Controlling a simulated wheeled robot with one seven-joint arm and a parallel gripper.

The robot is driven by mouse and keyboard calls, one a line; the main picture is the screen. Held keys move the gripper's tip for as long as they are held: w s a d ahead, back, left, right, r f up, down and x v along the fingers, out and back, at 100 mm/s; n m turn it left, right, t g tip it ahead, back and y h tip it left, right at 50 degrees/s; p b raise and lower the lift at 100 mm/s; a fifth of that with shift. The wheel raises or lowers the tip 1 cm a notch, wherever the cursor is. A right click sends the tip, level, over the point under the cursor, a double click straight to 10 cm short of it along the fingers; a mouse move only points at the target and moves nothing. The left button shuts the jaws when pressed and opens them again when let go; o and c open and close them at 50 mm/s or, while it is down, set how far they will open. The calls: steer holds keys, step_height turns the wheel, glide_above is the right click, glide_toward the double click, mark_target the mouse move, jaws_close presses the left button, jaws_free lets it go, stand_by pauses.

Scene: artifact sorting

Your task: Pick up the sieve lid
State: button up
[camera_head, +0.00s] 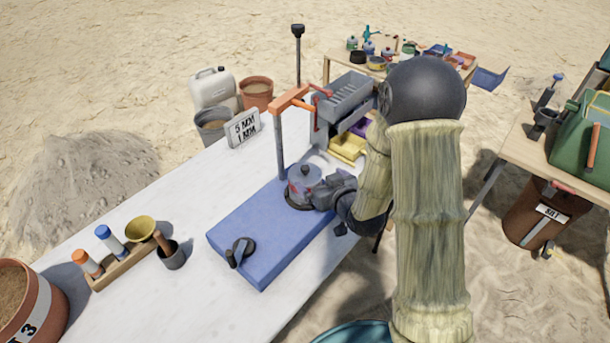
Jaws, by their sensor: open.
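A small grey round vessel (304,184) with a domed top and a small knob stands at the far end of the blue mat (265,235). Its domed top looks like the sieve lid, though it is too small to be sure. A dark ring shows around its foot. My gripper (318,190) is open, low at the vessel's right side and pointing left. The fingertips overlap the vessel in the picture, so I cannot tell whether they touch it. The vessel's right side is partly hidden. A dark disc with an upright piece (240,251) lies on the mat's near left part.
An orange-armed stand (279,140) and a grey slotted box (350,98) stand just behind the vessel. A yellow tray (347,147) is beyond it. A wooden rack (122,262) and a dark cup (171,255) stand at left. The white table (180,300) is clear in front.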

mark_target(307, 172)
steer(key=shift+p+x, duration=0.4)
steer(key=shift+x, duration=1.95)
steer(key=shift+w+a+f+p, duration=0.15)
steer(key=shift+w+a+p, duration=0.2)
steer(key=shift+a, duration=0.1)
steer(key=p+x, duration=0.1)
steer(key=x, duration=0.3)
steer(key=shift+a, duration=0.15)
steer(key=shift+s+f, duration=0.15)
steer(key=shift+s, duration=0.1)
jaws_close()
